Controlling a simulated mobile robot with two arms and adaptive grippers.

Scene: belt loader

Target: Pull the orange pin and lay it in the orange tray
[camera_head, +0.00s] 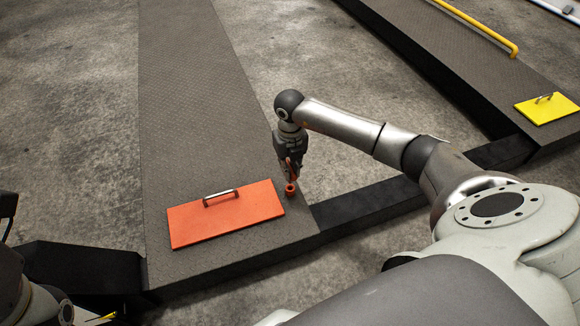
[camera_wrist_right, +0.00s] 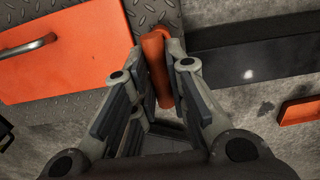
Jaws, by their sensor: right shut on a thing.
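The orange pin (camera_wrist_right: 158,70) stands between the fingers of my right gripper (camera_head: 290,168), which is shut on it. In the wrist view, the right gripper (camera_wrist_right: 158,60) has a finger on each side of the pin. In the head view, a short orange piece (camera_head: 291,188) shows just below the fingertips at the dark deck's right edge. I cannot tell whether the pin is still seated there. An orange, tray-like piece (camera_wrist_right: 300,110) is partly in the wrist view at the right edge; the head view does not show it clearly. My left gripper is not in view.
An orange plate (camera_head: 225,221) with a metal handle lies on the dark textured deck (camera_head: 190,90), left of the gripper. A black crossbar (camera_head: 365,207) runs right to another deck with a yellow plate (camera_head: 545,109) and yellow rail (camera_head: 480,27). Concrete floor lies between.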

